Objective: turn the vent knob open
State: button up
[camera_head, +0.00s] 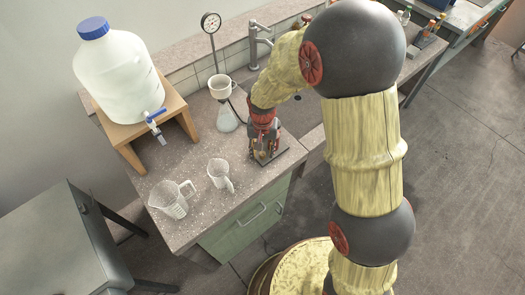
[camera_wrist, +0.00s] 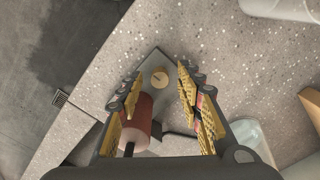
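My gripper (camera_head: 265,152) points down over the front right corner of the speckled bench. In the wrist view the gripper (camera_wrist: 158,85) has its two fingers spread apart. I take this to be the vent knob, but I cannot be sure. A red cylinder (camera_wrist: 139,118) lies beside the left finger, partly hidden by it. In the head view the plate (camera_head: 262,160) shows under my gripper, which hides the knob.
A white carboy (camera_head: 117,72) with a blue cap and tap stands on a wooden stand (camera_head: 178,104). Two clear beakers (camera_head: 171,199) (camera_head: 219,173) stand at the front. A flask (camera_head: 228,117) with a white cup above it and a gauge (camera_head: 210,22) stand behind.

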jog(key=shift+c, duration=1.1)
grip_shut()
jog(key=shift+n, duration=0.4)
jog(key=shift+r+n+p, duration=0.15)
jog(key=shift+n+p, duration=0.6)
jog(key=shift+n, duration=0.15)
jog(key=n+p, duration=0.2)
jog(key=n, duration=0.2)
jog(key=shift+n, duration=0.3)
jog(key=n+p, duration=0.2)
jog(key=n, duration=0.4)
jog(key=n+p, duration=0.1)
jog(key=n, duration=0.5)
jog(key=shift+n, duration=0.3)
